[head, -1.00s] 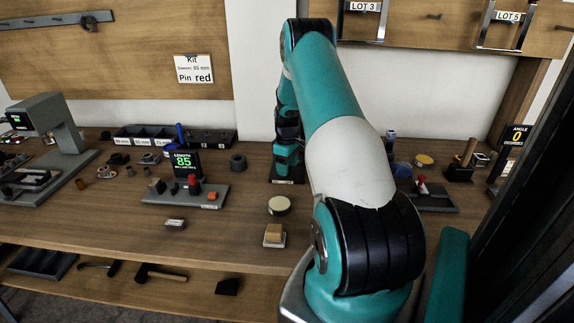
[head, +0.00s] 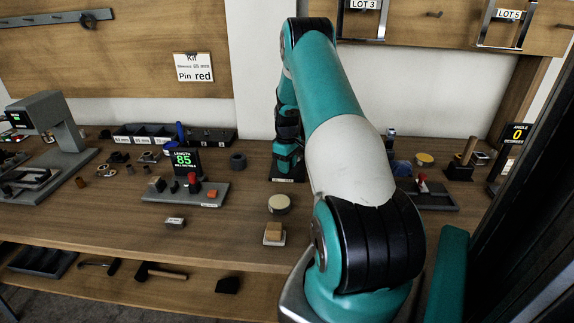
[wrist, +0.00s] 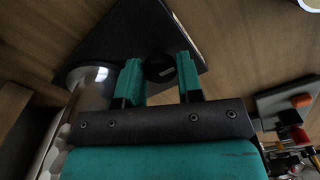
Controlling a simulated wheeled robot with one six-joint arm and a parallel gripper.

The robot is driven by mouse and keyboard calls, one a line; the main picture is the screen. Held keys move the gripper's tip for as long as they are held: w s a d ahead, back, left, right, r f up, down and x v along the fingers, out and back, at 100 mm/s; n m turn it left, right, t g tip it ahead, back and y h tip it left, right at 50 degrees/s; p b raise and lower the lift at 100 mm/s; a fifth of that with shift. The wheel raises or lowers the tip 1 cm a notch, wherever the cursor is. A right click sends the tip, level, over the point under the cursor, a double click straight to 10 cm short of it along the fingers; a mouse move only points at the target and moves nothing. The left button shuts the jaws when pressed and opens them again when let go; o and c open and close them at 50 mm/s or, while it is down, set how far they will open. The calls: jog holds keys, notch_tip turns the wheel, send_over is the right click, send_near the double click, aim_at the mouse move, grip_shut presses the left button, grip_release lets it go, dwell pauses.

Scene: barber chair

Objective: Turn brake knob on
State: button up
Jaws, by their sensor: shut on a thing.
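The brake knob (wrist: 159,67) is small, round and black with a light mark. In the wrist view it sits between the two teal fingertips of my gripper (wrist: 160,76), which is shut on it. The knob stands on a dark plate-like base (wrist: 125,38), with a shiny metal cylinder (wrist: 92,84) to the left. In the head view my gripper (head: 287,157) points down at the back of the bench, over a dark base with a small label (head: 284,180). The fingers hide the knob there.
A round tin (head: 279,203) and a wooden block (head: 273,231) lie in front. My arm covers the bench to the right.

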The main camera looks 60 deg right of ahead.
jog(key=m, duration=0.4)
jog(key=shift+b, duration=0.3)
jog(key=m, duration=0.4)
jog(key=shift+m, duration=0.3)
jog(key=m+b, duration=0.1)
jog(key=m, duration=0.3)
jog(key=shift+m, duration=0.3)
jog(key=shift+r+m, duration=0.1)
jog(key=shift+m, duration=1.7)
jog(key=o, duration=0.9)
